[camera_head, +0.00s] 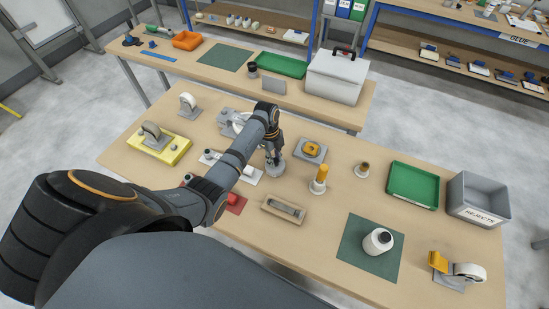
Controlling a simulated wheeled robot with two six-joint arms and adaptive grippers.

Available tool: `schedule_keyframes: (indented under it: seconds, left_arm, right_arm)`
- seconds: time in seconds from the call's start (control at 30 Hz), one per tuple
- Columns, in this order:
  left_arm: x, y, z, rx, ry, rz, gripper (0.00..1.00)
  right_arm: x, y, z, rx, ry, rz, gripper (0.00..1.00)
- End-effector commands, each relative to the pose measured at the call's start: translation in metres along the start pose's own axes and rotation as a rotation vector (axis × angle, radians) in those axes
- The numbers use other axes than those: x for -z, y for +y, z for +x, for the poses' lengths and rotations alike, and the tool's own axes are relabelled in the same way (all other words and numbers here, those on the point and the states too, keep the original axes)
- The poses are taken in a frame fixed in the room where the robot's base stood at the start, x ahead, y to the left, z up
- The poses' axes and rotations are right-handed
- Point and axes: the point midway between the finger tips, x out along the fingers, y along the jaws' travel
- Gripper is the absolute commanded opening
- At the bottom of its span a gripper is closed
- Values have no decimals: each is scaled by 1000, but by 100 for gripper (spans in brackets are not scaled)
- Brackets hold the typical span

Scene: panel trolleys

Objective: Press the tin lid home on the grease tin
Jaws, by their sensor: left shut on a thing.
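My left gripper (273,150) points down at the middle of the near table. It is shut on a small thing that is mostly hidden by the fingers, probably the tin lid. A short round grey tin (275,168), which looks like the grease tin, stands right below the fingertips. Whether the lid touches the tin's rim or sits level on it cannot be told at this size. My right gripper is not in view.
Around the tin stand an orange-topped tool (319,178), a grey block with a yellow roll (311,149) and a wooden tray (284,208). A green tray (414,184), a grey rejects bin (478,199) and a white bottle (378,241) are to the right.

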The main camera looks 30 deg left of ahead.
Motion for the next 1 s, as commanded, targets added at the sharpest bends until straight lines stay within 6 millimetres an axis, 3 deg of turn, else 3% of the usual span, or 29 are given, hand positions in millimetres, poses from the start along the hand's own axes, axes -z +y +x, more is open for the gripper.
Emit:
schedule_keyframes:
  seconds: [1.0]
  left_arm:
    - [0, 0, 0, 0, 0, 0, 0]
  right_arm:
    - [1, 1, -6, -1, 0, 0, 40]
